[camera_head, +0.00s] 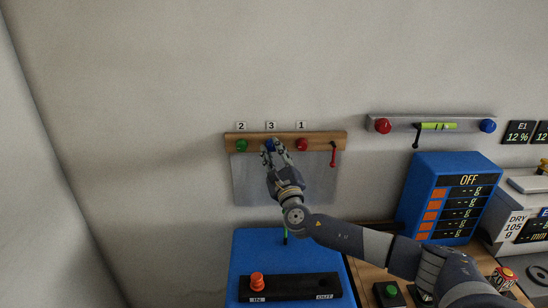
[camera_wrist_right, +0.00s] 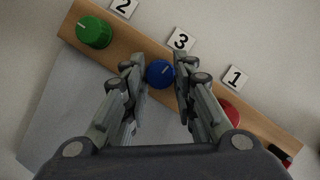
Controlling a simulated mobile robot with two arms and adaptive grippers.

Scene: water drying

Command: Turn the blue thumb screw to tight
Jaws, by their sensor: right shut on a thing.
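The blue thumb screw (camera_head: 270,144) sits in the middle of a wooden rail (camera_head: 322,138), under the label 3. In the right wrist view, the blue thumb screw (camera_wrist_right: 160,74) is between the two fingers, with its round face showing. My right gripper (camera_head: 271,151) is shut on it, one finger on each side, as the right wrist view also shows (camera_wrist_right: 160,62). A mark on the screw's face is too small to read surely. My left gripper is not in view.
A green knob (camera_head: 241,145) is left of the blue screw and a red knob (camera_head: 302,144) right of it. A red-tipped lever (camera_head: 333,155) hangs at the rail's right end. A grey plate (camera_head: 245,185) is below the rail. A blue display unit (camera_head: 421,180) stands right.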

